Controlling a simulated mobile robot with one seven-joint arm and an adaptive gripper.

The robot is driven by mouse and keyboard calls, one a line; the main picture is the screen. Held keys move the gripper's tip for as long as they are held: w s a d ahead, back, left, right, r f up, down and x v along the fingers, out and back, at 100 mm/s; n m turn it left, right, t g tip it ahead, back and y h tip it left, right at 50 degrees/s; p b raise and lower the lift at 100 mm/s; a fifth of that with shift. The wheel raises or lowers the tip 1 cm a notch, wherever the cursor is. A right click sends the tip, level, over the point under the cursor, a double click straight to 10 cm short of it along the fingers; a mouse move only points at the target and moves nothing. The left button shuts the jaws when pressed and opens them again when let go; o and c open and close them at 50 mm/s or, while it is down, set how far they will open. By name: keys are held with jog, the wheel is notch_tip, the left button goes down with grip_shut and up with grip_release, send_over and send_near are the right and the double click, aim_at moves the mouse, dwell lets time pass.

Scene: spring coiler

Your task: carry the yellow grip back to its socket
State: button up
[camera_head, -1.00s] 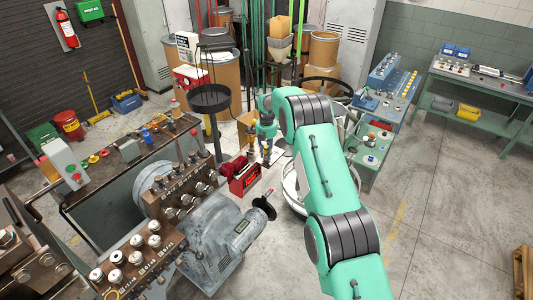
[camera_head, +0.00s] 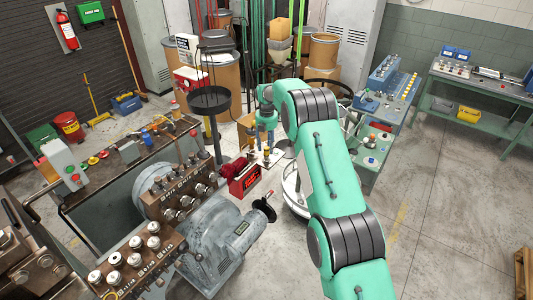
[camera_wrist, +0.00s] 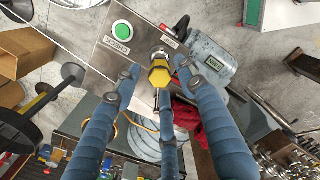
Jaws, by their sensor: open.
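The yellow grip (camera_wrist: 160,75), a small yellow piece with a dark middle, shows in the wrist view against the metal box with the green button. A thin silver shaft shows just below it in that view. My gripper (camera_wrist: 158,88) has three blue fingers spread around the grip. The fingers are open, and gaps show between the grip and the side fingers. In the head view my gripper (camera_head: 266,138) is small, above the light bench top behind the red box. I cannot tell whether the grip sits fully in a socket.
The metal box (camera_wrist: 100,60) carries a green button (camera_wrist: 122,30). A grey motor (camera_wrist: 212,62) and red cloth-like item (camera_wrist: 187,120) lie close by. In the head view a red box (camera_head: 243,180) and the grey coiler machine (camera_head: 215,235) stand in front. Open floor lies to the right.

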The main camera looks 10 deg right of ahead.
notch_tip(320, 180, up, 7)
jog(key=shift+f+b, duration=0.15)
jog(key=shift+b, duration=0.3)
jog(key=shift+r, duration=0.25)
dwell(0.4)
